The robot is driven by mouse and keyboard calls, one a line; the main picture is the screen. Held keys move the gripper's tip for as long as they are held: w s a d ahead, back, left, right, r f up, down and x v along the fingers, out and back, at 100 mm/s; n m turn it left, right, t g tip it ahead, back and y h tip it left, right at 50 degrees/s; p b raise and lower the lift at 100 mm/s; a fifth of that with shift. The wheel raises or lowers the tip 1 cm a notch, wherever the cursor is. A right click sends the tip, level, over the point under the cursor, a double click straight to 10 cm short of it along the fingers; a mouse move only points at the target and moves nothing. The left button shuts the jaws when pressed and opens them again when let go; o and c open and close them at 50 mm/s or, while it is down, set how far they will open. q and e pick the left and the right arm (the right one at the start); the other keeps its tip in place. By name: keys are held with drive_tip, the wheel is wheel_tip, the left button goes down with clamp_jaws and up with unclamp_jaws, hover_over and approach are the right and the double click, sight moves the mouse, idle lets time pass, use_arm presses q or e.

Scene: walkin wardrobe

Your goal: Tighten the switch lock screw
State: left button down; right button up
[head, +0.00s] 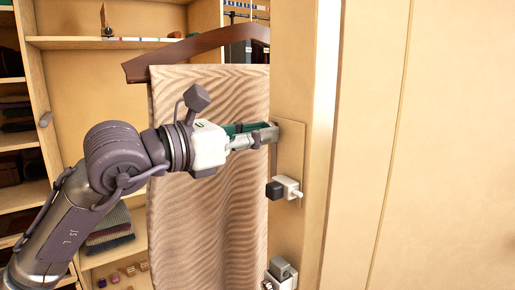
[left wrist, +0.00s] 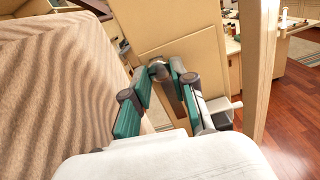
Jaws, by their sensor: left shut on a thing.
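My left gripper (head: 268,135) reaches in from the left, its fingertips against the upper part of a tan panel (head: 291,150) on the wooden post. It is shut on a small part there, likely the lock screw, which the fingers hide almost entirely. In the left wrist view the fingertips of the gripper (left wrist: 173,73) meet the panel (left wrist: 198,52). A white switch-like fitting with a dark block (head: 284,188) sits lower on the panel, below the gripper and apart from it. Its white part also shows in the left wrist view (left wrist: 223,106). My right gripper is not in view.
A striped beige cloth (head: 205,225) hangs from a brown hanger (head: 195,52) close behind my left arm. A grey and white fitting (head: 282,272) sits lower on the post. Shelves with folded clothes (head: 108,230) stand at the left. Plain wooden panels fill the right.

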use_arm(q)
drive_tip(key=m+b, duration=1)
drive_tip(key=m, duration=0.6)
drive_tip(key=shift+w+m, duration=0.1)
drive_tip(key=shift+m, duration=0.2)
idle(0.4)
drive_tip(key=c, duration=1)
unclamp_jaws()
drive_tip(key=shift+o, duration=0.2)
drive_tip(key=shift+r, duration=0.1)
drive_tip(key=v, duration=1.2)
